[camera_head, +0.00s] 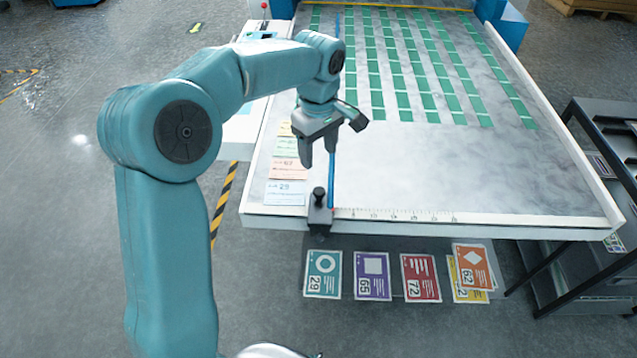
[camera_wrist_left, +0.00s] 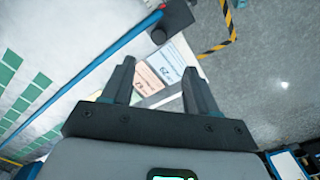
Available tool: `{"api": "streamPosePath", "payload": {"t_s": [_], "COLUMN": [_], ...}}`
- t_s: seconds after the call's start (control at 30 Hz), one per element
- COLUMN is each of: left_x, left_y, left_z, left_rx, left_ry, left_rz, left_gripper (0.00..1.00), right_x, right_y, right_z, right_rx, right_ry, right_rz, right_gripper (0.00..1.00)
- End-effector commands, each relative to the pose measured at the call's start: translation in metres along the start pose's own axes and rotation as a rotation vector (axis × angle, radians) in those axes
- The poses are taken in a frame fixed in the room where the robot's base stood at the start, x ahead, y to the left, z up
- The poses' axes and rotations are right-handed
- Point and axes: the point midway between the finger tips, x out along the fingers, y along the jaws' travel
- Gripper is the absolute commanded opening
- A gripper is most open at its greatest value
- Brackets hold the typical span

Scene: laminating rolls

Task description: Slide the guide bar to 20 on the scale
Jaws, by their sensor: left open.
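The guide bar (camera_head: 331,180) is a long thin blue bar running from front to back along the left part of the table. A black block with an upright knob (camera_head: 319,200) sits at its front end; the block also shows in the wrist view (camera_wrist_left: 178,18). The scale (camera_head: 395,214) is printed along the table's front edge, and the block stands at its left end. Its numbers are too small to read surely. My left gripper (camera_head: 319,158) is open and empty above the table, behind the knob and apart from it. The bar passes beside its fingers in the wrist view (camera_wrist_left: 158,62).
Paper cards (camera_head: 286,193) lie on the table's left strip. Green patches (camera_head: 420,70) cover the back of the table (camera_head: 480,175); its surface right of the bar is clear near the front. Coloured cards (camera_head: 372,276) show below the front edge. A dark rack (camera_head: 600,150) stands at right.

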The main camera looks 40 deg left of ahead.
Motion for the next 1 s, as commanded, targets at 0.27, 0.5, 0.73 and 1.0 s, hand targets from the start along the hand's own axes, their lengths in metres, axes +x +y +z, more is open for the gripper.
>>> {"api": "streamPosePath", "payload": {"t_s": [0.27,0.5,0.73,1.0], "left_x": [0.068,0.109,0.122,0.122], "left_y": [-0.002,0.000,0.002,0.002], "left_z": [0.001,-0.001,-0.002,-0.002], "left_rx": [0.001,0.002,0.002,0.002], "left_ry": [-0.003,-0.002,-0.001,-0.001], "left_rz": [-0.006,-0.003,-0.001,0.000], "left_gripper": [0.59,0.59,0.59,0.39], "right_x": [-0.003,-0.007,-0.007,-0.007], "right_y": [-0.001,-0.002,-0.003,-0.003], "right_z": [0.000,0.000,0.000,0.000], "right_rx": [0.000,0.000,0.000,0.000], "right_ry": [0.000,0.000,0.000,0.000], "right_rz": [0.000,0.000,0.000,0.000], "right_gripper": [0.43,0.43,0.43,0.43]}}
